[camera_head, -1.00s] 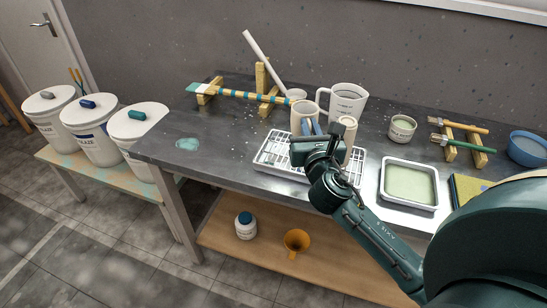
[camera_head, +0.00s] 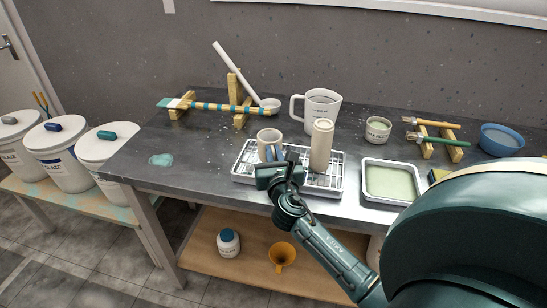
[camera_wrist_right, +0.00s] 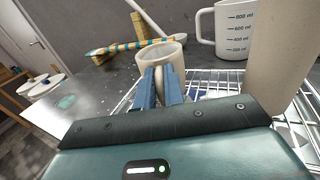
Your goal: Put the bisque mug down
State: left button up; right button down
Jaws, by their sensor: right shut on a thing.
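The bisque mug (camera_head: 268,137) is a cream, unglazed cup over the left part of the white wire drying rack (camera_head: 335,186). My right gripper (camera_head: 273,154) is shut on the mug's handle, which shows between its blue fingers in the wrist view (camera_wrist_right: 160,84). The mug (camera_wrist_right: 160,60) looks upright. It stands on or just above the rack's wires; I cannot tell which. My left gripper is not in view.
A tall beige cylinder (camera_head: 321,146) stands on the rack just right of the mug. Behind are a measuring jug (camera_head: 320,112) and a ladle (camera_head: 268,104) by a wooden stand. A glaze tray (camera_head: 392,181) sits right of the rack.

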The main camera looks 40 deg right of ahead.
jog(key=shift+f, duration=0.15)
jog(key=c, duration=1.5)
grip_release()
